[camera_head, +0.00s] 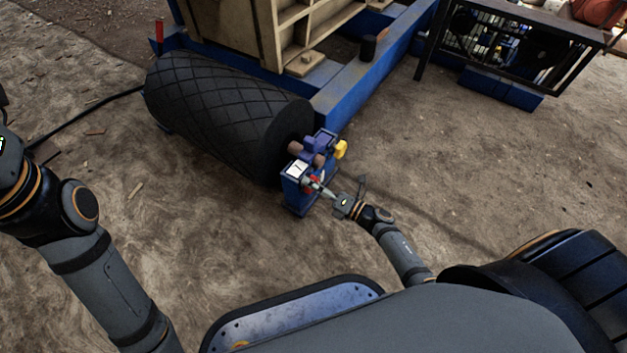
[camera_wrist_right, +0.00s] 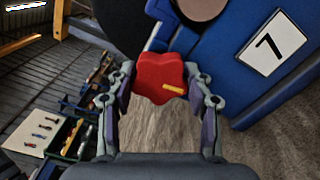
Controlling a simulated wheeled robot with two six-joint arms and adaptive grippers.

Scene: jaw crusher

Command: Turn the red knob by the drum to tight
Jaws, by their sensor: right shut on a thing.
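The red knob (camera_wrist_right: 158,82) is a lobed red knob with a yellow pointer bar, on the blue stand beside the drum. In the right wrist view it sits between the two fingers of my right gripper (camera_wrist_right: 161,92), which is shut on it. In the head view the knob (camera_head: 314,181) is a small red patch, partly hidden by my right gripper (camera_head: 321,187). The black drum (camera_head: 225,115) with its diamond-pattern cover lies behind the stand. My left arm comes in at the left, but its gripper is not in view.
A blue machine frame (camera_head: 375,75) stands behind. Tools lie on a tray (camera_wrist_right: 42,135) at the lower left of the wrist view. Bare ground is open at right.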

